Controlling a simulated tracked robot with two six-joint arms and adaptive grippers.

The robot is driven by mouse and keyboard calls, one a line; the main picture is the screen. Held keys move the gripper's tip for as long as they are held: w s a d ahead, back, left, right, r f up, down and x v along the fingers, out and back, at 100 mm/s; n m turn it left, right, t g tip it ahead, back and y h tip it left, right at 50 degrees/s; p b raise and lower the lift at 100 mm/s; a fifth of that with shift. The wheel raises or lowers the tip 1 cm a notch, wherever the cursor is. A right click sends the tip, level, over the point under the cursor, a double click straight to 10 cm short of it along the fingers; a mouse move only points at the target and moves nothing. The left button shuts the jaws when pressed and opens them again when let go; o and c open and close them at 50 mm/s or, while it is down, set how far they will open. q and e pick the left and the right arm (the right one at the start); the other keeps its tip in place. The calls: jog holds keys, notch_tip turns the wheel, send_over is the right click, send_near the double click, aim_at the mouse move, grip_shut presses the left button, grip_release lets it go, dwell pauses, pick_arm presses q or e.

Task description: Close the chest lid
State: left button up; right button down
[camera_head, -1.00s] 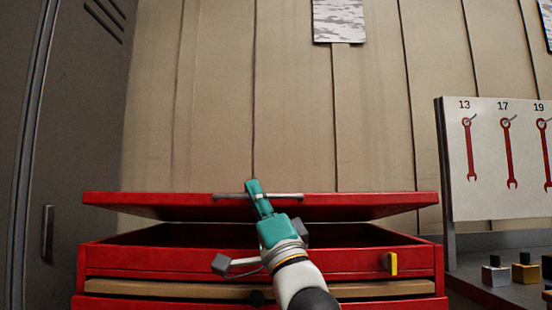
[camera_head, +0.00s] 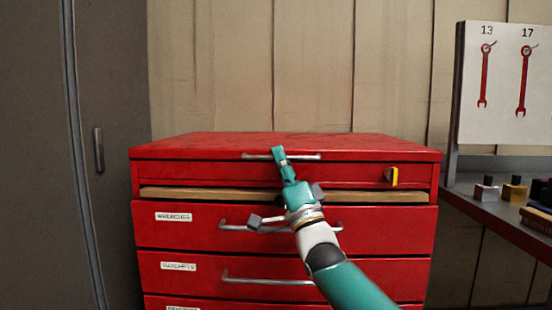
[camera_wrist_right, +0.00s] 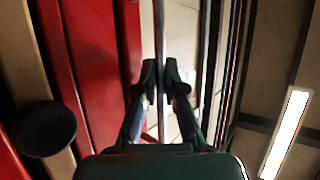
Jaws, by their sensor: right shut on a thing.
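The red chest (camera_head: 284,225) stands in front of me. Its lid (camera_head: 230,142) lies down over the top, with no gap that I can make out along its front edge. My right gripper (camera_head: 280,155) is at the lid's front edge, shut on the silver lid handle (camera_head: 304,156). In the right wrist view the two fingers (camera_wrist_right: 162,75) close around the handle bar (camera_wrist_right: 160,30). My left gripper is not in view.
A yellow-faced latch or tag (camera_head: 392,176) sits at the chest's upper right front. Labelled drawers with silver handles (camera_head: 268,282) lie below. A grey locker (camera_head: 110,120) stands left. A bench (camera_head: 490,205) with small blocks and a wrench board (camera_head: 505,85) stands right.

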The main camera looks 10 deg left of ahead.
jog(key=c, duration=1.5)
grip_release()
jog(key=shift+w+a+f, duration=0.15)
jog(key=shift+w+f, duration=0.1)
jog(key=shift+f, duration=0.35)
jog(key=shift+c, duration=0.2)
jog(key=shift+r, duration=0.1)
jog(key=shift+s, duration=0.1)
jog(key=v, duration=1.2)
jog(key=shift+r, duration=0.1)
